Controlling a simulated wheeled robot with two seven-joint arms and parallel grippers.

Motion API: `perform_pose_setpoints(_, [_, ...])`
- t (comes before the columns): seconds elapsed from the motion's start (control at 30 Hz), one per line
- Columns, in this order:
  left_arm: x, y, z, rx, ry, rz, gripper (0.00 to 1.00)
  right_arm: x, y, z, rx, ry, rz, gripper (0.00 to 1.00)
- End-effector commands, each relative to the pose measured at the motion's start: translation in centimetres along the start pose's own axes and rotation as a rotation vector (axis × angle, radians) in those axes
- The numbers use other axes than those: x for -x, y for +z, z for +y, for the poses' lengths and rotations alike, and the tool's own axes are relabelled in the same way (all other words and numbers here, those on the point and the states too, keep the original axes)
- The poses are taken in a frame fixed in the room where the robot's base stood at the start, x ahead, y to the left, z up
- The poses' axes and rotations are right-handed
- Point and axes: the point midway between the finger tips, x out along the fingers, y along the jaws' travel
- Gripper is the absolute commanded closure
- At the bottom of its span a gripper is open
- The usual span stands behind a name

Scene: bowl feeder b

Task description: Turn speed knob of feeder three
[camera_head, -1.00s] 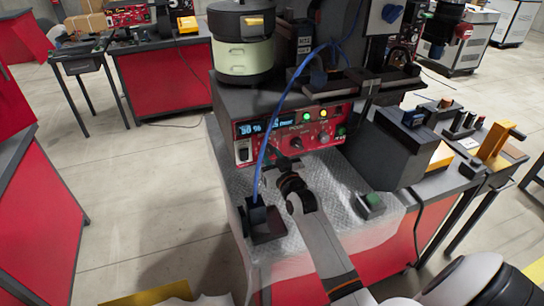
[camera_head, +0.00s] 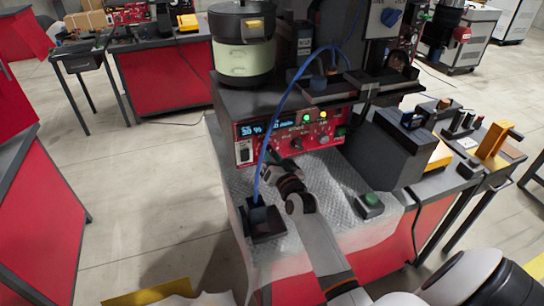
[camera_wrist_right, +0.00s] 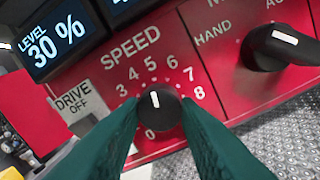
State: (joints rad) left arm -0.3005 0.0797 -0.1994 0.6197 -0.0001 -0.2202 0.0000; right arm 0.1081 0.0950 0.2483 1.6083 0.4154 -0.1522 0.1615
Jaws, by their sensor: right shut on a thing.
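The black speed knob (camera_wrist_right: 157,104) sits on the feeder's red control panel (camera_wrist_right: 228,90), under the word SPEED. In the right wrist view its white pointer line points up, roughly at the 5. My right gripper (camera_wrist_right: 158,114) has its two teal fingers shut on the knob, one on each side. In the head view my right gripper (camera_head: 271,160) reaches up to the lower left part of the panel (camera_head: 318,138), where it hides the speed knob. The display (camera_wrist_right: 56,39) reads LEVEL 30 %. My left gripper is not in view.
A black hand/auto knob (camera_wrist_right: 277,46) is right of the speed knob. A blue cable (camera_head: 276,112) hangs in front of the panel into a small dark block (camera_head: 266,232). A box with a green button (camera_head: 369,205) stands on the grey mat. The round feeder bowl (camera_head: 243,55) is above.

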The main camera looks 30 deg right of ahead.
Motion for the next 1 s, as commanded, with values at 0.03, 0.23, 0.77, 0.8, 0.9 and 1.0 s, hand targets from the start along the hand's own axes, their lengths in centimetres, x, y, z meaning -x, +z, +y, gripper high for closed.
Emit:
perform_pose_setpoints(0.03, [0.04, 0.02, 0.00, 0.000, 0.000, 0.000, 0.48, -0.01, 0.03, 0.01, -0.009, 0.000, -0.001, 0.94])
perform_pose_setpoints(0.23, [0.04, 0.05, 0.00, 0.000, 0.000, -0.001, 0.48, -0.01, 0.02, 0.01, -0.019, 0.000, -0.002, 0.94])
perform_pose_setpoints(0.77, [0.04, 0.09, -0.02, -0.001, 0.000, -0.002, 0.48, -0.01, 0.01, 0.02, -0.017, 0.000, -0.001, 0.49])
perform_pose_setpoints(0.8, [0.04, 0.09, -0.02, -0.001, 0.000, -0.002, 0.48, -0.01, 0.01, 0.02, -0.017, 0.000, -0.001, 0.49])
perform_pose_setpoints(0.9, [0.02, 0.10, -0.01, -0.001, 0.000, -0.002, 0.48, 0.10, -0.01, 0.01, -0.017, 0.000, -0.001, 0.49])
perform_pose_setpoints(1.0, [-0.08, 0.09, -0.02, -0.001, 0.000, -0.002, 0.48, 0.83, -0.10, -0.01, -0.017, 0.000, -0.001, 0.49])
